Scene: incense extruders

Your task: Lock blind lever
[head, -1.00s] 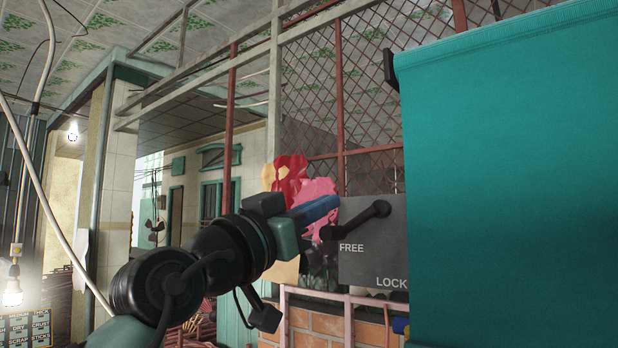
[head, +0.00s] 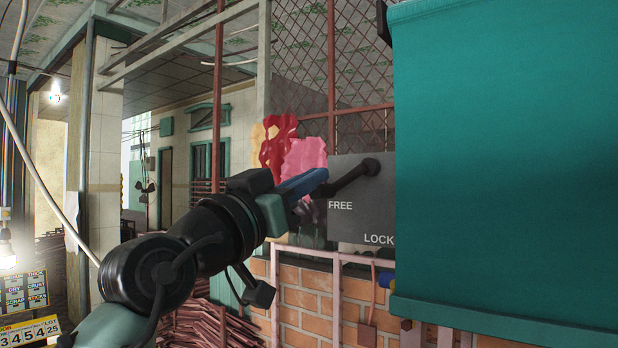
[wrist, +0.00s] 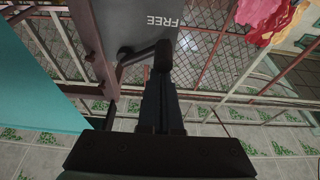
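The black blind lever (head: 352,180) is mounted on a grey plate (head: 350,222) marked FREE at left and LOCK at lower right. It slants down-left from its pivot, its free end on the FREE side. The teal blind (head: 500,170) hangs right of the plate. My gripper (head: 318,180), with blue fingers, is at the lever's free end. In the wrist view the lever (wrist: 145,53) ends right at the tips of my gripper (wrist: 160,80). The fingers look close together there. Whether they are closed around the lever end or only touch it cannot be told.
A mesh grille (head: 360,60) with red-brown bars stands behind the plate. A brick wall (head: 310,305) with pink rails is below. Open room lies to the left.

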